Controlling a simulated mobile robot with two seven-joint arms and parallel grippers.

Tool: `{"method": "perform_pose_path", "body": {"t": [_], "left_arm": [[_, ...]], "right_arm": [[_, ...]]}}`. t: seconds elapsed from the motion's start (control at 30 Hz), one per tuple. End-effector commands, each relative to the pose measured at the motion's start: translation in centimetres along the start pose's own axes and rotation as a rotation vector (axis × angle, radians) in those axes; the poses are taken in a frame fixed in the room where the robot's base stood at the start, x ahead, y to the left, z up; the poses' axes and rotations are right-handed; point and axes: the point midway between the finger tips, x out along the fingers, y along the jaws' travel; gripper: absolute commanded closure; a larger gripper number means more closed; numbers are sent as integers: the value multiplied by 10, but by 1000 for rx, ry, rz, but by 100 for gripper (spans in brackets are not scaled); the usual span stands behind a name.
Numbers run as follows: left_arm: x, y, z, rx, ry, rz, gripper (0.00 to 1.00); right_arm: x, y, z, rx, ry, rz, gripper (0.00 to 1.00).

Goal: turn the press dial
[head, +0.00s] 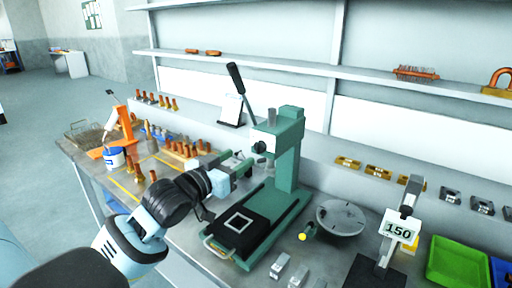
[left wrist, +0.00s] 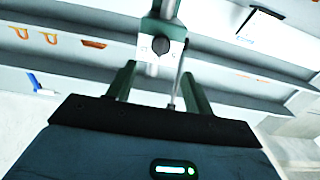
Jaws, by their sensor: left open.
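The green press (head: 290,150) stands on the bench in the middle of the head view, its long black lever raised to the upper left. The press dial (head: 260,147) is a small black knob on the front of the press head. In the left wrist view the dial (left wrist: 160,46) shows ahead, just beyond and between the fingertips. My left gripper (head: 243,164) is open and empty, to the lower left of the dial, with a gap between them. Its two dark green fingers (left wrist: 160,78) stand apart in the left wrist view. My right gripper is not in view.
A black plate with a white square frame (head: 238,223) lies on the press base below my gripper. Several copper parts (head: 185,150) stand on the left. A green bin (head: 457,260) is far right.

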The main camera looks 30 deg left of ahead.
Motion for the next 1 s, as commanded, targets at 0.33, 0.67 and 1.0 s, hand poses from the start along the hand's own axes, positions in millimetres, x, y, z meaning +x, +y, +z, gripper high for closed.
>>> {"method": "perform_pose_path", "body": {"t": [0.33, 0.67, 1.0], "left_arm": [[44, 0, -3, -1, 4, -1, 48], [74, 0, -1, 0, 2, 0, 48], [76, 0, 0, 0, 1, 0, 51]], "right_arm": [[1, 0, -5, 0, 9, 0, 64], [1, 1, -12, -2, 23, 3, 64], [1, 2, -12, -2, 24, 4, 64]]}}
